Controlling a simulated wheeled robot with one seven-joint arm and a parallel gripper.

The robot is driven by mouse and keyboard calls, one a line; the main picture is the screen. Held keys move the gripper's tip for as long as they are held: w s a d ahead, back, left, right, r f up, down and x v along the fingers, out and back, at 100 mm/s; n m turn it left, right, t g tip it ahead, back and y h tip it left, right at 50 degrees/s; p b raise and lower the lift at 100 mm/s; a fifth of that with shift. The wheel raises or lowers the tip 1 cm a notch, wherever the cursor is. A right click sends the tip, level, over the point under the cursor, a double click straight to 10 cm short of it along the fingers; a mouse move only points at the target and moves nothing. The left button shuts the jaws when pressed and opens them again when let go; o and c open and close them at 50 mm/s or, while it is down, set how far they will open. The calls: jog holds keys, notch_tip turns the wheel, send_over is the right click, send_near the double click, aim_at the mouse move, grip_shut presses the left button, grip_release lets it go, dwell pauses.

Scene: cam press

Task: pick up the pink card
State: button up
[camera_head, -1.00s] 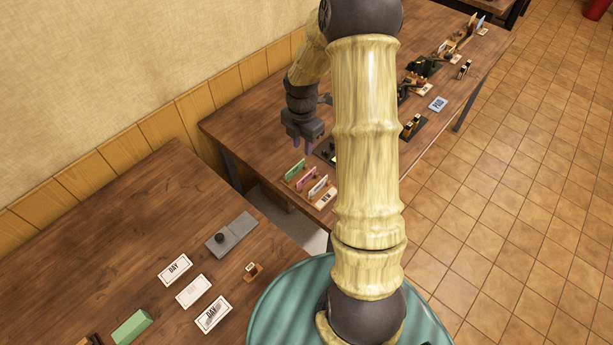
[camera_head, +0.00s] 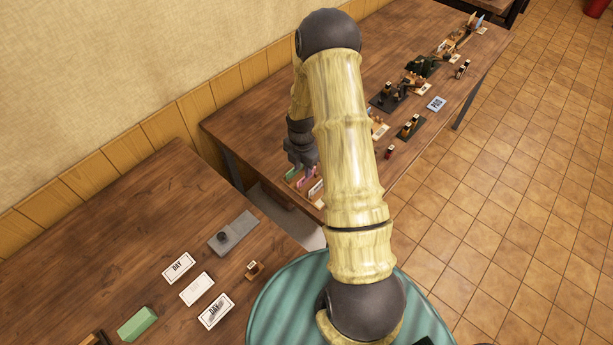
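The pink card (camera_head: 301,182) stands in a small wooden rack on the far table, between a green card (camera_head: 291,173) and a white card (camera_head: 315,187). My gripper (camera_head: 309,167) is low over the rack, pointing down close to the cards. Its fingertips are small and partly lost against the cards, so I cannot tell whether they touch the pink card or are open.
The far table (camera_head: 240,123) carries stamps, dark pads and a blue card (camera_head: 436,104) toward the right. The near table (camera_head: 100,235) holds white cards, a grey plate (camera_head: 233,233) and a green block (camera_head: 137,324). A gap separates the tables.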

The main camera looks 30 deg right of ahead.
aim_at(302, 180)
jog(key=shift+f, duration=1.05)
jog(key=shift+a+f+p, duration=0.1)
jog(key=shift+f+p, duration=0.5)
jog(key=shift+p, duration=0.15)
jog(key=shift+w+f+p, duration=0.1)
jog(key=shift+f+p, duration=0.65)
jog(key=shift+f, duration=1.25)
grip_shut()
